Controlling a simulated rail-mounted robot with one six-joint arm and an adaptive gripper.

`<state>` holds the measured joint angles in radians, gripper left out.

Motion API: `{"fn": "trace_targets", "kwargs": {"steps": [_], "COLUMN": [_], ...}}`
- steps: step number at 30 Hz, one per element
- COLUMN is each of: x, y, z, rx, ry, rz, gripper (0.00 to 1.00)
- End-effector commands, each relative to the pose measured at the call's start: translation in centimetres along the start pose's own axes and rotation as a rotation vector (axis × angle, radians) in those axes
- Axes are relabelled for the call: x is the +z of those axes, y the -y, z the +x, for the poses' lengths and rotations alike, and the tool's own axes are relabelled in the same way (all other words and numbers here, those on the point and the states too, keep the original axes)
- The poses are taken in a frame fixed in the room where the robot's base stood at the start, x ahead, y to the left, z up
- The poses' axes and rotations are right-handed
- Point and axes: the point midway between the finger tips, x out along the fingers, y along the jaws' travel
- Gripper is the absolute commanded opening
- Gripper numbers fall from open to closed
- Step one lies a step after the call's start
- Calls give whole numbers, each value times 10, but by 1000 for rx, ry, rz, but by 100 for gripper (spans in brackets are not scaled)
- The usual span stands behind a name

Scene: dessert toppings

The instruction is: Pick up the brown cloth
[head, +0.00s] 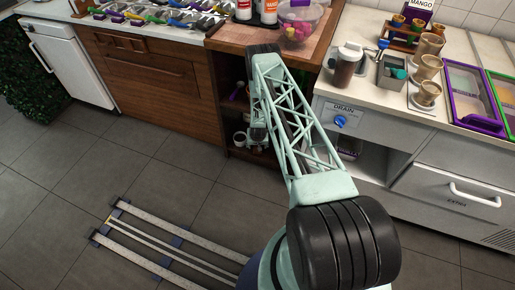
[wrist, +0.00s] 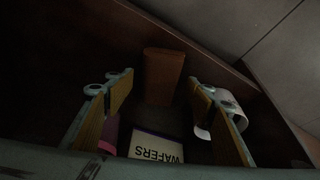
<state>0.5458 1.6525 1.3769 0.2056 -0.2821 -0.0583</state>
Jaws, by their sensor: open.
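A brown, roughly rectangular thing (wrist: 164,74) stands or leans inside a dark cabinet space in the wrist view. It looks like the brown cloth, but the dim light leaves its material unclear. My gripper (wrist: 160,82) is open, with one finger on each side of the view and the brown thing showing between and beyond the tips. I cannot tell whether they touch it. In the head view my gripper (head: 257,137) is at the open shelf under the wooden counter, and the brown thing cannot be made out there.
A box marked WAFERS (wrist: 156,148) lies low between the fingers. A pink item (wrist: 108,132) is by the left finger, a white curved item (wrist: 228,108) by the right. Dark cabinet walls (wrist: 60,60) surround the space.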

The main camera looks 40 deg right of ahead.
Motion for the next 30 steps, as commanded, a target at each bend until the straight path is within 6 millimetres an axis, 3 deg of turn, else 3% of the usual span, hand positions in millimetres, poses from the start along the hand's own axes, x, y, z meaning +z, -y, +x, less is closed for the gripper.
{"fn": "trace_targets", "kwargs": {"steps": [27, 30], "x": [2, 2], "y": [0, 0], "z": [4, 4], "rx": [0, 0], "ry": [0, 0], "rz": [0, 0], "gripper": [50, 42]}}
